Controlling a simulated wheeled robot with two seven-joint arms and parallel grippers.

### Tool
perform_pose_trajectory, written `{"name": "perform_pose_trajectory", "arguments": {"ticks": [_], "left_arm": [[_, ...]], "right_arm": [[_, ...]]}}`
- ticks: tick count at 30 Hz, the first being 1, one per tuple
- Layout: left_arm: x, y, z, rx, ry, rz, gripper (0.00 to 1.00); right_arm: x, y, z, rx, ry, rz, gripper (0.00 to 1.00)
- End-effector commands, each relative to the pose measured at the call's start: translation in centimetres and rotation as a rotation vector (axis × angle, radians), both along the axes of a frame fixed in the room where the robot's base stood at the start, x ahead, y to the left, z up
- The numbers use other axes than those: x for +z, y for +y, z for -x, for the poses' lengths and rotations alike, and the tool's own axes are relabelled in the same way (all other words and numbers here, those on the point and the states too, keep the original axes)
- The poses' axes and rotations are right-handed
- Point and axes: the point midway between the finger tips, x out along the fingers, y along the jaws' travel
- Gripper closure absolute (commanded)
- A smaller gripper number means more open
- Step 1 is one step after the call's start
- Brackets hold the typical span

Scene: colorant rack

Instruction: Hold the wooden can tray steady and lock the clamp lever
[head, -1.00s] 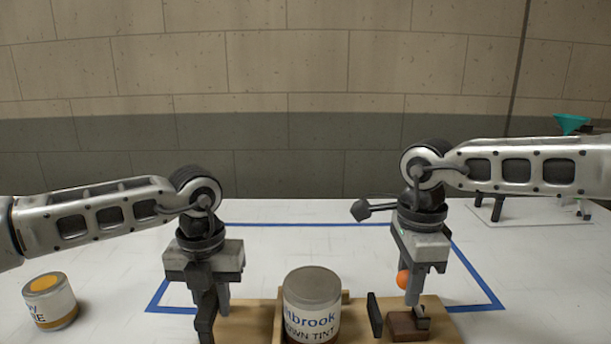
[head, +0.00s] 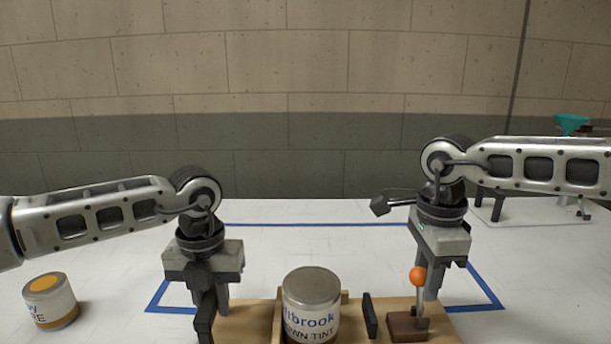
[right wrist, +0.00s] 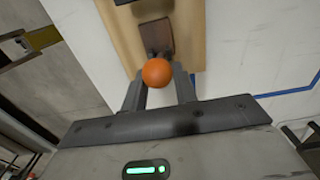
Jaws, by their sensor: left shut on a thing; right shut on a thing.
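The wooden can tray (head: 248,322) lies at the bottom centre of the head view, its front cut off. A can with a "brown tint" label (head: 312,318) stands upright in it. My left gripper (head: 213,306) is shut on the tray's left end. The clamp at the right end has a brown base (head: 404,327), a dark pad (head: 370,316) beside the can, and a lever with an orange ball knob (head: 417,275), which stands nearly upright. My right gripper (head: 431,290) is shut on the lever; in the right wrist view the orange knob (right wrist: 157,72) sits at the fingers.
Another can with an orange-yellow lid (head: 50,300) stands on the white table at the left. Blue tape (head: 300,225) outlines an area around the tray. A stand with a teal funnel (head: 570,123) is at the back right. The table behind the tray is clear.

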Motion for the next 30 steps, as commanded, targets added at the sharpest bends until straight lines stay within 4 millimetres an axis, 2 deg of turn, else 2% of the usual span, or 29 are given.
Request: {"name": "perform_pose_trajectory", "arguments": {"ticks": [1,3,17,30], "left_arm": [[-0.2,0.6,-0.1,0.011,0.002,-0.012,1.0],[-0.2,0.6,-0.1,0.011,0.002,-0.012,1.0],[-0.1,0.1,0.0,0.003,0.003,-0.003,1.0],[-0.1,-0.1,0.1,-0.001,0.002,0.001,1.0]], "right_arm": [[0.0,-0.8,-0.1,-0.008,0.0,0.009,0.99],[0.1,-1.1,-0.1,-0.007,-0.001,0.009,1.0],[0.1,-1.1,0.0,0.0,0.0,0.002,1.0],[0.2,-2.9,0.0,0.0,0.001,0.001,1.0]]}}
